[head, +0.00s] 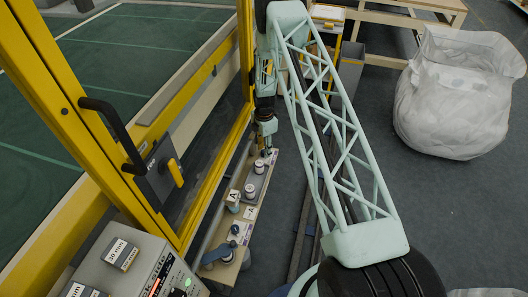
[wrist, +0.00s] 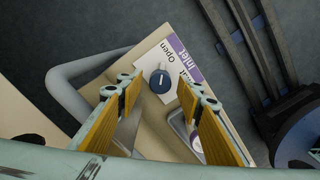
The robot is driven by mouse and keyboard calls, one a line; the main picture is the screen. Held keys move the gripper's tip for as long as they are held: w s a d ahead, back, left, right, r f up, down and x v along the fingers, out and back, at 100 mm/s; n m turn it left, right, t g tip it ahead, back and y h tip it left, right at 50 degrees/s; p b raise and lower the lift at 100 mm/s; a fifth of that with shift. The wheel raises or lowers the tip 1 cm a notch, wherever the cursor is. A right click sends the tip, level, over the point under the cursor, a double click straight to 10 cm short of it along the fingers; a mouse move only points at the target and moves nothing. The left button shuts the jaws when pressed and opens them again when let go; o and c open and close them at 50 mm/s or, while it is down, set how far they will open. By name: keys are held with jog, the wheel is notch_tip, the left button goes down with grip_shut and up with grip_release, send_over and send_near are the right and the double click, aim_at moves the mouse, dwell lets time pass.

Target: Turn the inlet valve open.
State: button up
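The inlet valve shows in the wrist view as a dark blue round knob (wrist: 160,81) with a pale line across its top. A white and purple label reading "Open" and "Inlet" (wrist: 183,58) lies beside it on a beige board (wrist: 120,68). My gripper (wrist: 159,91) is open, with its two yellow-padded fingers apart, one on each side of the knob in the picture. I cannot tell how far above the knob the fingertips are. In the head view my gripper (head: 266,150) hangs over the far end of the board, and the knob is not clearly visible there.
In the head view, small jars (head: 250,191) and a grey-blue round fitting (head: 220,255) stand along the board nearer me. A yellow-framed door (head: 150,130) with a black handle is at left. A control box (head: 128,268) stands lower left. A white bag (head: 455,100) is at right.

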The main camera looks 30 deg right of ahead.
notch_tip(320, 180, up, 11)
jog(key=shift+f, duration=0.2)
dwell(0.6)
jog(key=shift+r, duration=0.1)
dwell(0.4)
